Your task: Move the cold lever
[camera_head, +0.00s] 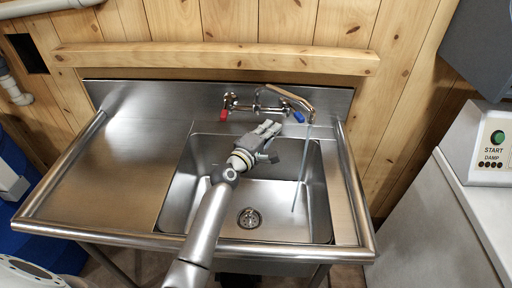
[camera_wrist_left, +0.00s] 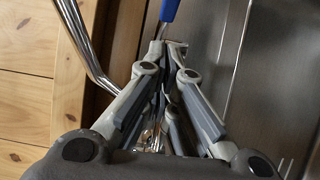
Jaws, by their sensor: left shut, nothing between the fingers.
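The blue cold lever (camera_head: 298,117) sits on the right end of the wall tap (camera_head: 262,103) above the sink. Its blue handle (camera_wrist_left: 169,10) also shows at the top of the left wrist view, just beyond my fingertips. My left gripper (camera_head: 272,126) is over the back of the basin, a little left of the blue lever. The left gripper (camera_wrist_left: 164,48) is shut and empty; its tips look very close to the lever, but I cannot tell if they touch it. A thin stream of water (camera_head: 303,160) appears to fall from the spout into the basin. My right gripper is out of view.
The red lever (camera_head: 223,115) is on the tap's left end. The curved chrome spout (camera_head: 294,96) reaches over to the right, beside the blue lever. A wooden rail (camera_head: 215,58) runs above; a grey machine (camera_head: 480,145) stands at right.

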